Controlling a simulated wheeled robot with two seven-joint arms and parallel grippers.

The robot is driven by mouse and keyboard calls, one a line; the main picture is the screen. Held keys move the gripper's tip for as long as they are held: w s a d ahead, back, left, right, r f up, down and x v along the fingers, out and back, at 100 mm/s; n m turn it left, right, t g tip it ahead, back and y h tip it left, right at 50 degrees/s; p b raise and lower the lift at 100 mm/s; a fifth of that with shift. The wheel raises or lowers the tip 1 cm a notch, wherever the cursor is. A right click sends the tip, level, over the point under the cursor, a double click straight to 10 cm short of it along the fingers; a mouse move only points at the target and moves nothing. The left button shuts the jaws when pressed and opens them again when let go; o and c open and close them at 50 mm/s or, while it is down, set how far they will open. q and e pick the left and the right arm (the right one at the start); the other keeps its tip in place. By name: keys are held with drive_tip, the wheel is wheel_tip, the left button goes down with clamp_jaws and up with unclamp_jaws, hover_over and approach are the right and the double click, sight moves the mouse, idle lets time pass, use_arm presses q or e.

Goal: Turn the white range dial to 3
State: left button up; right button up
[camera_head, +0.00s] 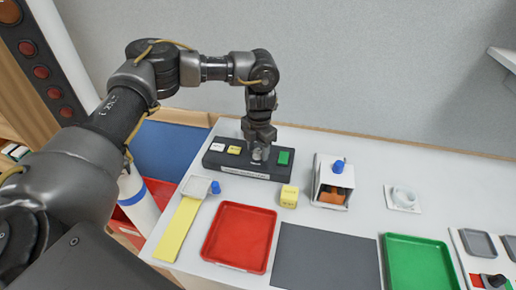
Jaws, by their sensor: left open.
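A white round dial (404,195) sits on a square white plate on the table, right of centre. Its markings are too small to read. My left gripper (259,153) points down over a black button box (232,169), well to the left of the dial. Its jaws are open. It hides the part of the box between a yellow button (234,150) and a green button (283,158). I cannot tell whether the fingertips touch anything there. My right gripper is out of view.
A small box with a blue knob (338,166) stands between the gripper and the dial. A yellow cube (289,196), a red tray (239,236), a dark mat (327,257) and a green tray (421,264) lie nearer. Bare table surrounds the dial.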

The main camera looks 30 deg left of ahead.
sight(259, 152)
use_arm(q)
wheel_tip(259, 152, up, 11)
drive_tip(key=b, duration=0.1)
drive_tip(key=shift+d, duration=0.2)
drive_tip(key=shift+f, duration=0.1)
idle(0.4)
